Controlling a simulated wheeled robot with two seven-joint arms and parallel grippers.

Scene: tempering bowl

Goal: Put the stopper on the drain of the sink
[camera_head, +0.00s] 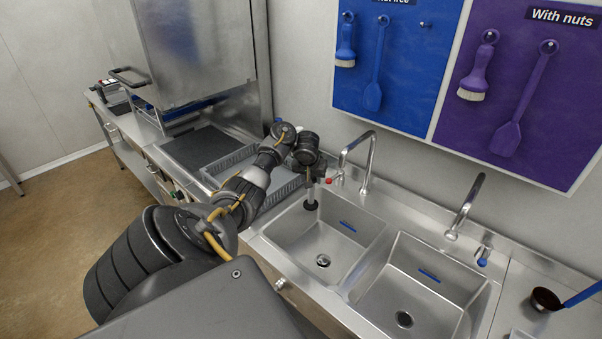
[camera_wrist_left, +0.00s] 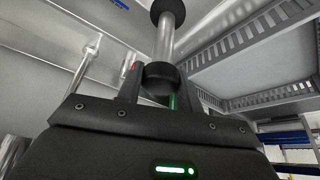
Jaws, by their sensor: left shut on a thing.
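The stopper (camera_head: 311,205) hangs upright over the back left part of the left basin (camera_head: 285,237). It has a metal shaft with a black end piece at each end. My left gripper (camera_head: 313,178) is shut on its upper end. In the left wrist view, my left gripper (camera_wrist_left: 159,85) has its fingers on both sides of the stopper's black knob, and the shaft (camera_wrist_left: 167,42) runs away from it to a black disc. The left basin's drain (camera_head: 323,260) is bare, in front of and slightly right of the stopper. My right gripper is not in view.
A right basin (camera_head: 465,289) with its own drain (camera_head: 404,319) adjoins. Taps (camera_head: 369,160) (camera_head: 466,205) stand behind the basins. A grey rack (camera_head: 233,161) lies left of the sink. Brushes hang on wall boards.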

